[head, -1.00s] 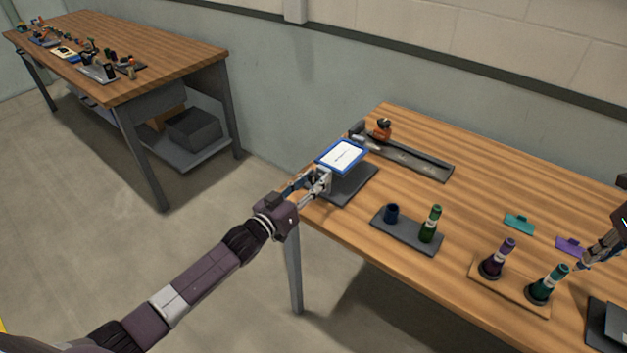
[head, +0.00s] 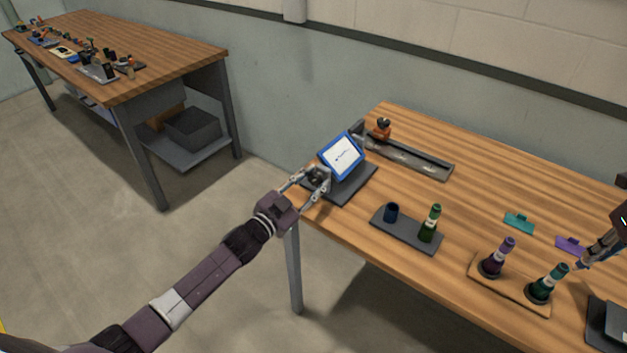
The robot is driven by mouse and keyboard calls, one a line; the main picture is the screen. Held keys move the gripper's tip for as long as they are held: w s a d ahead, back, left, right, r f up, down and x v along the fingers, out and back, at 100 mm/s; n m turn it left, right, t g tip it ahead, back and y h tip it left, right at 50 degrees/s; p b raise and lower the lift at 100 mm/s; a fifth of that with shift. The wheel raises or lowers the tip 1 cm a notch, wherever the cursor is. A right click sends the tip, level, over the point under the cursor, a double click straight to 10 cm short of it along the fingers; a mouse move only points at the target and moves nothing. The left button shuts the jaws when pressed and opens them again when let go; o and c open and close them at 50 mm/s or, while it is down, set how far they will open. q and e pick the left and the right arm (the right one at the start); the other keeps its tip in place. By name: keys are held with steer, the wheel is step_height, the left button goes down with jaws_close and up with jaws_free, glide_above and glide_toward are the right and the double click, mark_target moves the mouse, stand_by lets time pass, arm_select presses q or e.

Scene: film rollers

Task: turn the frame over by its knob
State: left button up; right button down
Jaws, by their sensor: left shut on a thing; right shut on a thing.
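The blue frame (head: 355,169) with a white panel stands tilted steeply above its dark grey base (head: 357,186), at the left end of the near table. My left gripper (head: 319,180) is shut at the frame's left side, where the knob would be. The fingers hide the knob. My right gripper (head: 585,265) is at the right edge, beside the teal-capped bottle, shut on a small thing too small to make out. Most of that arm is out of view.
Behind the frame lies a long grey tray (head: 415,163) with an orange item (head: 381,130) at its end. A dark tray (head: 408,238) holds a blue cup and a green bottle. A wooden tray (head: 512,295) holds two bottles. Teal (head: 519,223) and purple (head: 570,245) pieces lie behind.

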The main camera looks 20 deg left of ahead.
arm_select(q)
steer(key=m+b, duration=0.1)
steer(key=m, duration=0.4)
steer(key=shift+f+m, duration=0.1)
steer(key=shift+m, duration=0.2)
arm_select(e)
steer(key=shift+f, duration=0.5)
arm_select(q)
steer(key=shift+d+m+b, duration=0.1)
steer(key=shift+m+b, duration=0.4)
steer(key=shift+m, duration=1.8)
arm_select(e)
steer(key=shift+f, duration=0.5)
arm_select(q)
steer(key=o, duration=1.2)
steer(key=v, duration=1.2)
